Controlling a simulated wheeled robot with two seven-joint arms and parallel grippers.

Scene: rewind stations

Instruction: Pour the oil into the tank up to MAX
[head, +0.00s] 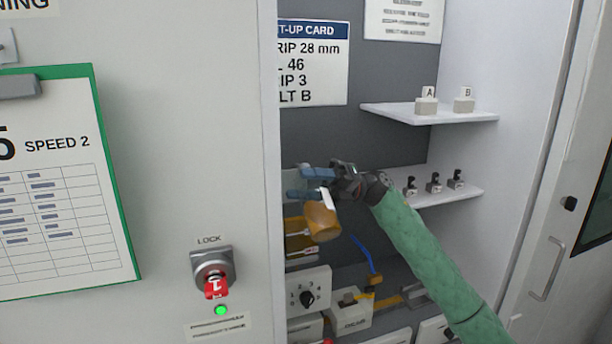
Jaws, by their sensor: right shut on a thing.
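My right gripper (318,184), with blue fingers, reaches into the open cabinet from the right. It is shut on an amber oil container (323,222), which has a white part near the fingers and looks tilted. Behind and left of it is the tank (291,211), pale at the top with amber oil lower down and light marks across its front. The container and fingers cover part of the tank. I cannot tell whether oil is flowing, or which mark is MAX. My left gripper is not in view.
The cabinet's left panel edge (270,150) stands close beside the tank. A shelf (385,112) carries blocks A and B; a lower shelf (468,193) holds several small dark-topped parts. A knob box (306,297) and a blue tube (364,253) lie below. A red lock key (215,287) is outside.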

